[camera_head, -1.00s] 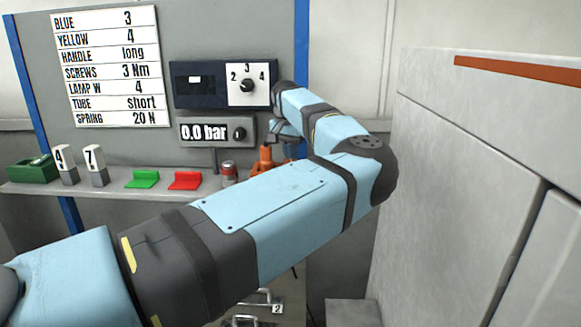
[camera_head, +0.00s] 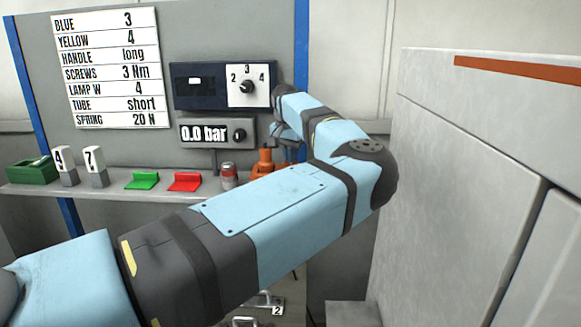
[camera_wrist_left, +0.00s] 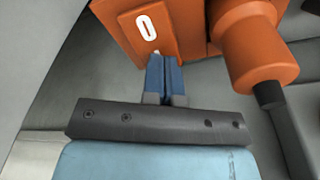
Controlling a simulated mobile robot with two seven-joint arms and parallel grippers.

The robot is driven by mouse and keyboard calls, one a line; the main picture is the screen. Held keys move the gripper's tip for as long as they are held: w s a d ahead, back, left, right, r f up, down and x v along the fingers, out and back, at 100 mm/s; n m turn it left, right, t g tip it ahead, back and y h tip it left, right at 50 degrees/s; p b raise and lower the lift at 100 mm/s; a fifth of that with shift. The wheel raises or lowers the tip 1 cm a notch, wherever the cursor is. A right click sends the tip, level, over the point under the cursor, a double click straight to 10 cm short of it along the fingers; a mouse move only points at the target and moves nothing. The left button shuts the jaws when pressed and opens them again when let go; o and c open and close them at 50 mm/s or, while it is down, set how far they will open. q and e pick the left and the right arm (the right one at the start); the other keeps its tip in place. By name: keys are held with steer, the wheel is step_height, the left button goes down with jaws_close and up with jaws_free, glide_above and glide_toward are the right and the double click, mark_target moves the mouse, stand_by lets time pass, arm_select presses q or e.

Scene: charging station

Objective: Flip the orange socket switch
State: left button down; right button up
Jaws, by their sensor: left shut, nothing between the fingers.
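The orange socket housing (camera_wrist_left: 185,30) fills the top of the left wrist view. Its face carries a switch (camera_wrist_left: 146,27) with a white oval marking. My left gripper (camera_wrist_left: 160,58) is shut and empty. Its blue fingertips are at the lower part of the switch face, just below the oval; I cannot tell if they touch it. In the head view the orange socket (camera_head: 265,160) shows small on the shelf, partly hidden by my left arm, and the fingertips cannot be made out. My right gripper is not in view.
An orange cylindrical part (camera_wrist_left: 255,45) with a black end sticks out right of the fingers. A red can (camera_head: 228,174), red block (camera_head: 184,181) and green block (camera_head: 142,179) stand on the shelf (camera_head: 120,193). A pale grey cabinet (camera_head: 460,160) bounds the right side.

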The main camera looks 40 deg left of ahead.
arm_select(q)
steer(key=shift+r+p, duration=1.55)
steer(key=shift+r, duration=1.8)
